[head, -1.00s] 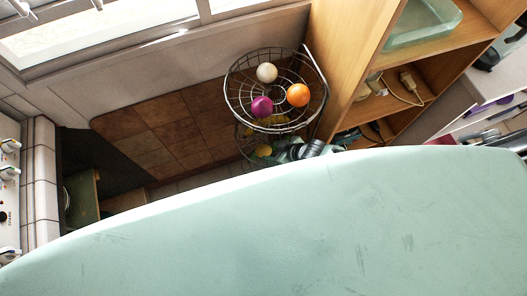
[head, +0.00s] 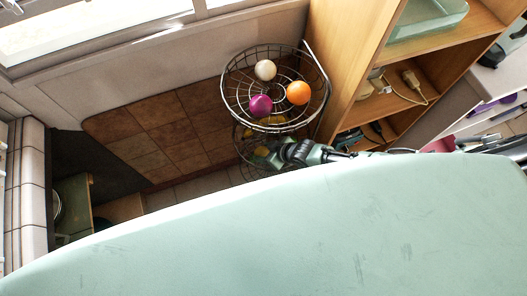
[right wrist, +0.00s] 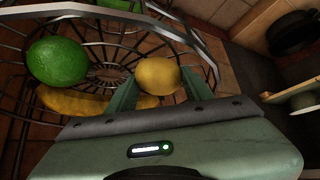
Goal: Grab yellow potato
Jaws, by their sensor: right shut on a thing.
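The yellow potato (right wrist: 158,74) is round and dull yellow. In the right wrist view it sits between the two green fingers of my right gripper (right wrist: 160,84), which is shut on it, at the wire basket's rim. In the head view my right gripper (head: 268,158) reaches into the lower tier of the wire stand, and the potato is mostly hidden there. My left gripper is not in view.
A green lime-like fruit (right wrist: 57,62) and a yellow banana (right wrist: 75,101) lie in the lower wire basket (right wrist: 213,62). The upper basket (head: 226,98) holds a white ball (head: 265,70), a purple one (head: 260,106) and an orange one (head: 298,93). A wooden shelf (head: 337,75) stands close on the right.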

